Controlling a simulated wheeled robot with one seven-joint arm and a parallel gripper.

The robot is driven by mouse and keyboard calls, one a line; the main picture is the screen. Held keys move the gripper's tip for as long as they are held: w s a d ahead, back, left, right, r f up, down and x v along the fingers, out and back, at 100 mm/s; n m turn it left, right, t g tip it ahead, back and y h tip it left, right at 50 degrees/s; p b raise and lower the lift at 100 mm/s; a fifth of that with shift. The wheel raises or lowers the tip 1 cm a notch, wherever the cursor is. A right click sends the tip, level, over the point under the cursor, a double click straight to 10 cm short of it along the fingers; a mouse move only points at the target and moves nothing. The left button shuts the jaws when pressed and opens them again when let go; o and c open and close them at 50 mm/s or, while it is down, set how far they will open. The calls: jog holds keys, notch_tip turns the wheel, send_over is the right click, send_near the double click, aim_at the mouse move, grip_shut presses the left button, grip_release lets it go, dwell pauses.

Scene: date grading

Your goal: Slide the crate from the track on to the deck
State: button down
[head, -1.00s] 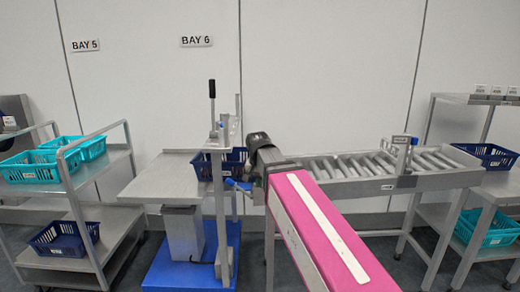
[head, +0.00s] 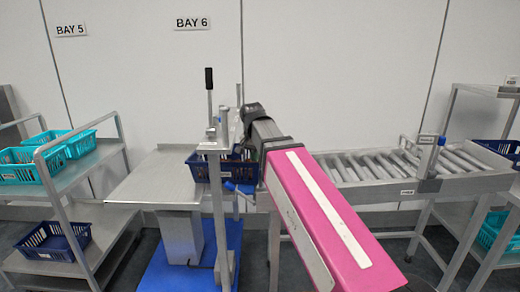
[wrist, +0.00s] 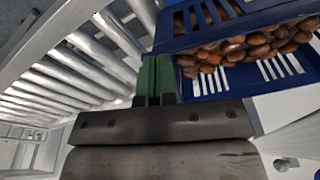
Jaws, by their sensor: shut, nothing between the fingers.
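The dark blue crate (head: 240,170) is at the right end of the steel deck (head: 150,190), partly hidden behind an upright post and my arm. In the wrist view the crate (wrist: 245,72) is full of brown dates. The roller track (head: 380,168) runs to the right, and its rollers (wrist: 90,55) lie left of my fingers in the wrist view. My gripper (wrist: 154,75), with green fingers, is shut and empty. It is close beside the crate's track-side end; I cannot tell whether it touches. How much of the crate rests on the deck is hidden.
The deck stands on a blue base (head: 165,270) with a post (head: 217,200) and a black-topped lever (head: 209,85) in front. A cart (head: 75,185) with teal and blue crates is at left. A small upright bracket (head: 430,155) stands on the track. Racks with crates are at right.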

jog(key=w+d, duration=0.1)
jog(key=w, duration=0.2)
jog(key=w+d, duration=0.1)
jog(key=w, duration=0.3)
jog(key=w+d, duration=0.1)
jog(key=w, duration=0.3)
jog(key=shift+d+f, duration=0.4)
jog(key=shift+f, duration=0.45)
jog(key=shift+s+a, duration=0.2)
jog(key=shift+s, duration=0.5)
jog(key=shift+s+a, duration=0.2)
jog(key=shift+s, duration=0.5)
jog(key=shift+w+r, duration=0.15)
jog(key=shift+r, duration=0.65)
